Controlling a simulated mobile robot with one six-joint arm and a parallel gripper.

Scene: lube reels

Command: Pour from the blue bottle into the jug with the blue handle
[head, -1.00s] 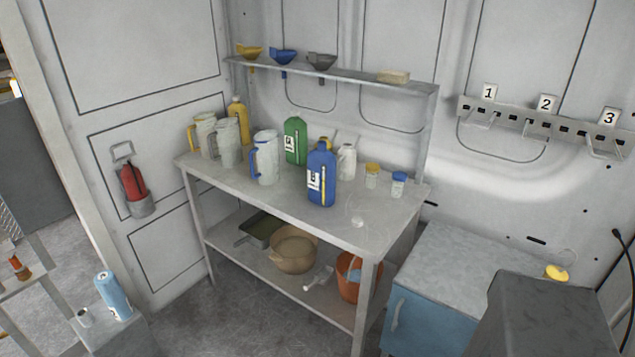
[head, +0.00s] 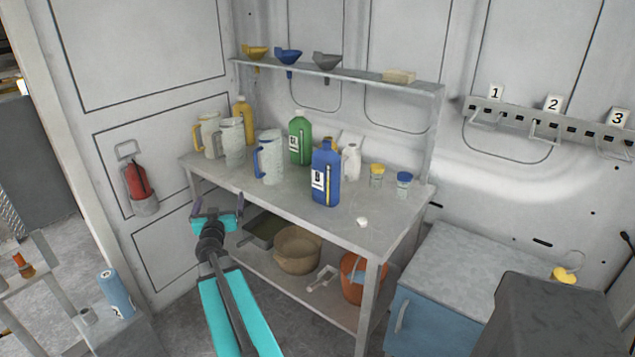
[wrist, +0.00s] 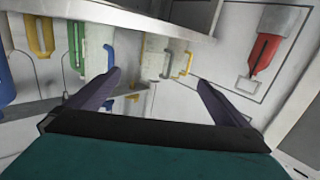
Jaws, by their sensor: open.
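The blue bottle (head: 326,178) stands upright on the workbench (head: 290,207), with a white label and no cap that I can make out. The jug with the blue handle (head: 269,158) stands upright to its left, its handle facing left. My gripper (head: 217,208) is open and empty in front of the bench's left front edge, left of and apart from both. In the wrist view my gripper (wrist: 150,88) has its fingers spread. That view is upside down; the blue bottle (wrist: 5,60) is cut off at the left edge, and the blue-handled jug (wrist: 88,50) is nearer the middle.
A green bottle (head: 300,138), a yellow bottle (head: 242,120) and more jugs (head: 231,142) crowd the bench's left and back. Two small capped jars (head: 404,184) stand at the right. Funnels (head: 288,57) sit on the shelf above. The bench front right is mostly clear.

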